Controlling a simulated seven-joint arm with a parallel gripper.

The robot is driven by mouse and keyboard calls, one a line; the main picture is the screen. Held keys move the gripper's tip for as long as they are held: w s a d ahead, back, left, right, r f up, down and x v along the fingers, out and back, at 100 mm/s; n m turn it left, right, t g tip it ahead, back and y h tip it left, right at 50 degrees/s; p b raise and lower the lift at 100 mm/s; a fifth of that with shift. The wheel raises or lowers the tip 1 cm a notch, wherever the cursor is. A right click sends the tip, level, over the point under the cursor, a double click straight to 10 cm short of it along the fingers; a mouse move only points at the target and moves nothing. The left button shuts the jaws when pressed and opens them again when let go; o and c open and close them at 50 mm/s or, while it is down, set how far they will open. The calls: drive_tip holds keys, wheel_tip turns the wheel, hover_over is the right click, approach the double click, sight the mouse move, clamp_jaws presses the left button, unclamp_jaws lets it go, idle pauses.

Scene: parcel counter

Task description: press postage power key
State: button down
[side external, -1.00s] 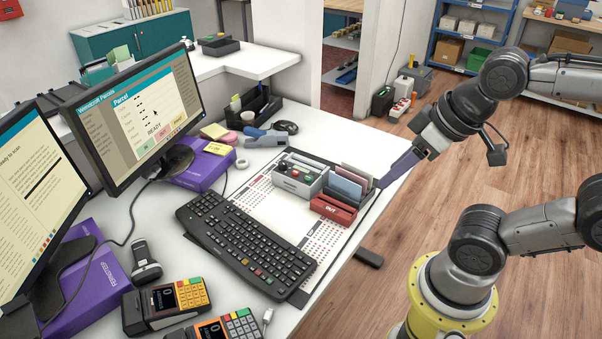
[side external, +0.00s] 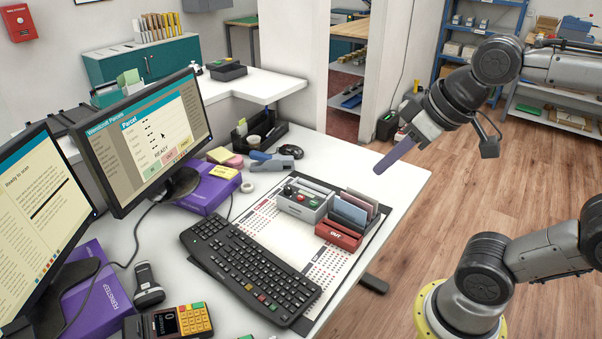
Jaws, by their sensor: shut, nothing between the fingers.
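A small grey box (side external: 304,202) stands on the white counter, with dark knobs and a red and a green button on top. Its labels are too small to read, so I cannot tell whether one of these is the postage power key. A payment terminal (side external: 168,325) with coloured keys sits at the bottom left, partly cut off by the frame. My gripper (side external: 379,170) has long purple fingers, shut and empty. They point down and left, above the counter's right side, up and right of the grey box and apart from it.
A red tray (side external: 338,236) marked OUT, with upright envelopes, stands right of the grey box. A black keyboard (side external: 250,268) lies in front. Two monitors (side external: 150,140) and a purple box (side external: 206,190) fill the left. Counter (side external: 385,205) beneath my fingers looks clear.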

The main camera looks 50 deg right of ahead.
drive_tip(key=w+d+r, duration=0.1)
drive_tip(key=w+r, duration=0.2)
drive_tip(key=w, duration=0.4)
drive_tip(key=m+g, duration=0.4)
drive_tip(key=g, duration=0.2)
hover_over(301, 196)
wheel_tip(301, 196, down, 26)
drive_tip(key=f, duration=0.1)
drive_tip(key=shift+a+f, duration=0.1)
drive_tip(key=shift+f, duration=3.35)
drive_tip(key=shift+f, duration=0.75)
drive_tip(key=shift+r, duration=0.8)
